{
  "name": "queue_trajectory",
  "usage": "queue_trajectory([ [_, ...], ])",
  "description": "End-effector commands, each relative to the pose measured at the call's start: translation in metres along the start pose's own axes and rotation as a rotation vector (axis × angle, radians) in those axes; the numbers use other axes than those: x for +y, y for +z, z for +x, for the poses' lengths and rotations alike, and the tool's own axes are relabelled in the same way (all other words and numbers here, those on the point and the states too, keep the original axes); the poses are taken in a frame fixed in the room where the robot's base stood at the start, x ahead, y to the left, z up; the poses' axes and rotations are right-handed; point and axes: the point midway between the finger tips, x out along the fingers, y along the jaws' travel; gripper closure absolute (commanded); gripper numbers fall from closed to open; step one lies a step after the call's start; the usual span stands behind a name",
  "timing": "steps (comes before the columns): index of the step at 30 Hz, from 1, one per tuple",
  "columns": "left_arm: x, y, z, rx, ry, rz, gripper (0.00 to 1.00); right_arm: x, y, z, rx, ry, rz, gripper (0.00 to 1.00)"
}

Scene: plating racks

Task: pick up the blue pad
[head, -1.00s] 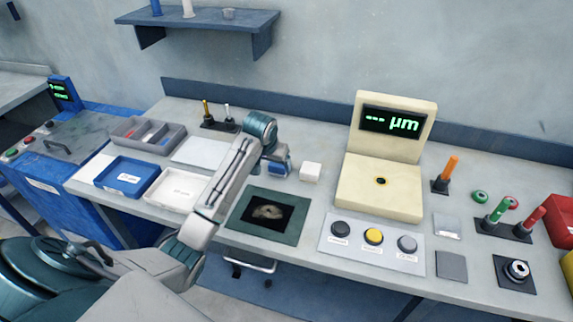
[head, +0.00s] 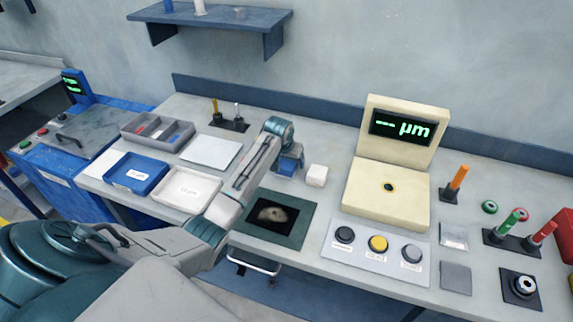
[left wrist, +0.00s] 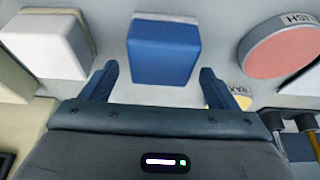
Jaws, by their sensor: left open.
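The blue pad (left wrist: 165,52) is a blue block standing upright ahead of my left gripper (left wrist: 159,70) in the left wrist view. The gripper is open, with one finger to each side of the pad's near end; I cannot tell whether either finger touches it. In the head view, the left gripper (head: 289,153) is over the back middle of the bench, and a bit of blue, seemingly the pad (head: 286,169), shows below it, partly hidden by the arm. My right gripper is out of view.
A white block (head: 317,176) stands close beside the pad. On the pad's other side is a pink-topped round piece (left wrist: 288,45), with part of a yellow one (left wrist: 243,98) nearby. The cream gauge (head: 388,190) stands further right, and a dark green mat (head: 296,241) lies in front.

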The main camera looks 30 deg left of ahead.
Motion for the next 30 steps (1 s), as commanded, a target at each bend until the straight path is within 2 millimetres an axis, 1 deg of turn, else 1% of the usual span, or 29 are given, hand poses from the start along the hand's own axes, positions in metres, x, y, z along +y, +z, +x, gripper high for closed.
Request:
queue_trajectory([
  [3, 0.000, 0.000, 0.011, -0.002, -0.001, 0.000, 0.18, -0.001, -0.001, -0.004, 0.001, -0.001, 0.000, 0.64],
  [5, 0.000, 0.000, 0.014, 0.000, -0.001, 0.001, 0.18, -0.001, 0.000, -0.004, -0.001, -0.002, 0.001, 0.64],
  [12, 0.000, 0.001, 0.015, 0.001, -0.001, 0.001, 0.18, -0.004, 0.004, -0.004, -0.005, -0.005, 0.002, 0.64],
  [14, 0.000, 0.001, 0.015, 0.001, -0.001, 0.001, 0.30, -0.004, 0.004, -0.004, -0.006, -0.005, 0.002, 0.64],
  [18, 0.000, 0.001, 0.015, 0.001, -0.001, 0.001, 0.57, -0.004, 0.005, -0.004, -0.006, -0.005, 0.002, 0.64],
  [20, 0.000, 0.000, 0.015, 0.001, -0.001, 0.001, 0.68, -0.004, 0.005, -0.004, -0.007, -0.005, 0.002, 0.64],
  [30, 0.000, -0.001, 0.013, 0.003, -0.001, 0.001, 0.68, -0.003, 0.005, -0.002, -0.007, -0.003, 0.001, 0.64],
])
